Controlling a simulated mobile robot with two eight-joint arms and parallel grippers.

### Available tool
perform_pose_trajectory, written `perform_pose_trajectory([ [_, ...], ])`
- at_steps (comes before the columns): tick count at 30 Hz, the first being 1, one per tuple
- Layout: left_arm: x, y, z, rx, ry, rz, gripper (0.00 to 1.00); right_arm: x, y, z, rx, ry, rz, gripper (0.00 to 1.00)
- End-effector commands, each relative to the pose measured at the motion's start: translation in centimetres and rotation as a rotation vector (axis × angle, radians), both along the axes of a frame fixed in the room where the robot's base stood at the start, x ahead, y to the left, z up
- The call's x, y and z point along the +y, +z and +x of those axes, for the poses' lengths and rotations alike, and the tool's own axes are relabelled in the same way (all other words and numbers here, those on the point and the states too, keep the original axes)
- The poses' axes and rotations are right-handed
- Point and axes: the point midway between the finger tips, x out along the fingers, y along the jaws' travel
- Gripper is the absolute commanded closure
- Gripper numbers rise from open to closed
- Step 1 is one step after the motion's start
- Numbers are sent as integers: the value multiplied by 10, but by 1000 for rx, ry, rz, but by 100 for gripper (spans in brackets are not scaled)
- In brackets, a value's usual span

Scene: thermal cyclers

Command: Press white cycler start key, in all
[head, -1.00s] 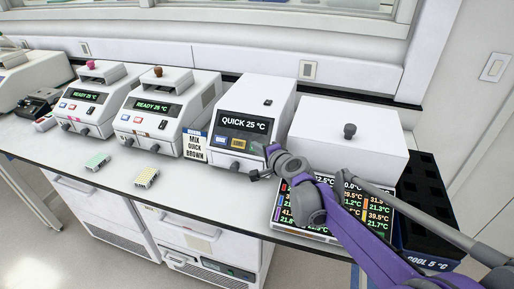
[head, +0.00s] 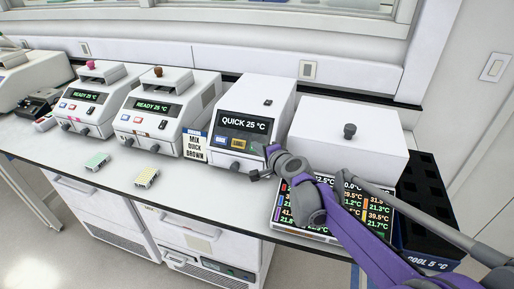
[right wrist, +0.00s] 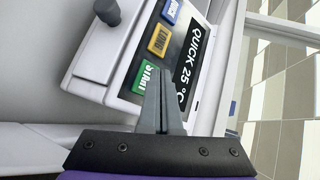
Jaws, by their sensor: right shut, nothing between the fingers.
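My right gripper (right wrist: 153,76) is shut and empty. Its fingertips are at the edge of the green START key and cover part of the panel beside it. I cannot tell whether they touch the key. In the head view the gripper (head: 256,176) is at the cycler's lower right front. My left gripper is not in view.
Two cyclers reading "READY 25 °C", one with a brown knob (head: 158,71) and one with a pink knob (head: 91,64), stand to the left. A "MIX QUICK BROWN" card (head: 195,145), a white lidded box (head: 345,145), a temperature screen (head: 283,218) and a dark cool rack (head: 428,190) are nearby.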

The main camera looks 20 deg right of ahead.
Motion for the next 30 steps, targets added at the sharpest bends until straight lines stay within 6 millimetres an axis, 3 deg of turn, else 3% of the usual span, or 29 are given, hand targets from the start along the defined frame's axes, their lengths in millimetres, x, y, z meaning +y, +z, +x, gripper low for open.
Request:
perform_pose_trajectory([
  [30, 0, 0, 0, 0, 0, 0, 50, -4, -6, 5, 0, 0, 0, 100],
])
